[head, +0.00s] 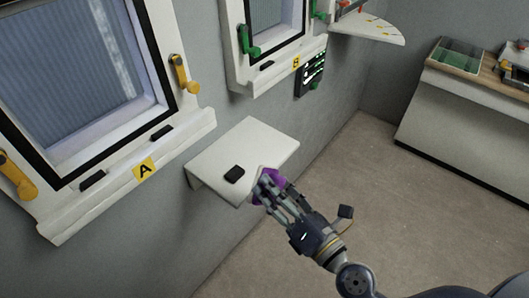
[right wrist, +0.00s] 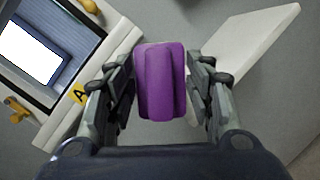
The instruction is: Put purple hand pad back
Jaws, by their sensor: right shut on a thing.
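The purple hand pad (head: 273,176) is at the fingers of my right gripper (head: 268,187), by the front edge of a small white wall shelf (head: 262,138). In the right wrist view the pad (right wrist: 160,82) sits between the two fingers of the right gripper (right wrist: 166,85), which is shut on it. The white shelf (right wrist: 250,55) is to its right there. In the head view the fingers partly cover the pad. I cannot tell whether the pad touches the shelf. My left gripper is not in view.
Window A (head: 75,75) with yellow handles is to the left, window B (head: 275,30) with green handles above. A workbench (head: 470,110) stands at the right. The floor between is clear.

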